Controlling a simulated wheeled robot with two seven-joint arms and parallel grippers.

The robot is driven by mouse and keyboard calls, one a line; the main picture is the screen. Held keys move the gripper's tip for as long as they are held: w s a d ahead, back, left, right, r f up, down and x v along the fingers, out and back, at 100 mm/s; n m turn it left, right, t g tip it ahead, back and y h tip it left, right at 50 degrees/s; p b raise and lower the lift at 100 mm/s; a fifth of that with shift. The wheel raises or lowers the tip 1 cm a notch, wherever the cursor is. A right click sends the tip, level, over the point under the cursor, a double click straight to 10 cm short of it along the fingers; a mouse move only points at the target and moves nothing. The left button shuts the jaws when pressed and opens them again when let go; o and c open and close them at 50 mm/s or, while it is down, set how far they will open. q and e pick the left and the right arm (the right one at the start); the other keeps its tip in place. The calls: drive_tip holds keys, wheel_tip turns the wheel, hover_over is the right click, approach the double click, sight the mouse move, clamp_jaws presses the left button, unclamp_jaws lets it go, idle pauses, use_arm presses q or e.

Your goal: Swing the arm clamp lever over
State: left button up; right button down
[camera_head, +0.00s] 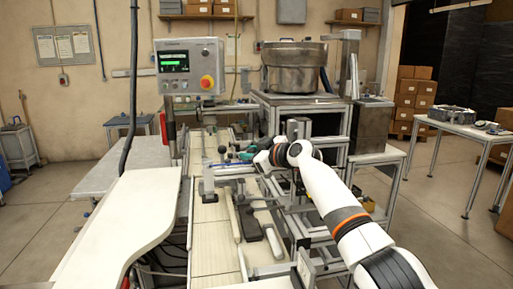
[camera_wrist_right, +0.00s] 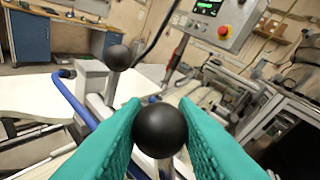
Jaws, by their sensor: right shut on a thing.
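My right gripper (camera_head: 238,154) reaches in from the right over the machine's middle in the head view. In the right wrist view its two teal fingers (camera_wrist_right: 160,108) are shut on a black ball knob (camera_wrist_right: 160,131), one on each side. The knob tops a metal lever, the arm clamp lever, whose shaft is mostly hidden behind the knob and fingers. A second black ball knob (camera_wrist_right: 118,57) stands on another post, farther off and apart from the fingers. In the head view the held knob is too small to make out. My left gripper is not in view.
A control panel (camera_head: 188,66) with a red button stands beyond the gripper. A blue hose (camera_wrist_right: 72,98) runs beside the clamp. A white curved table (camera_head: 115,225) lies to the left and a metal vat (camera_head: 294,68) stands behind. The conveyor bed (camera_head: 208,240) is in front.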

drive_tip(key=shift+s+a+f+n+g+h+p, duration=0.15)
drive_tip(key=shift+a+f+n+g+h+p, duration=0.15)
drive_tip(key=shift+a+f+n+h+p, duration=0.3)
drive_tip(key=shift+r, duration=0.1)
drive_tip(key=c, duration=1.1)
unclamp_jaws()
drive_tip(key=shift+c, duration=0.2)
drive_tip(key=b+v, duration=0.3)
drive_tip(key=v, duration=0.9)
drive_tip(key=shift+a, duration=0.1)
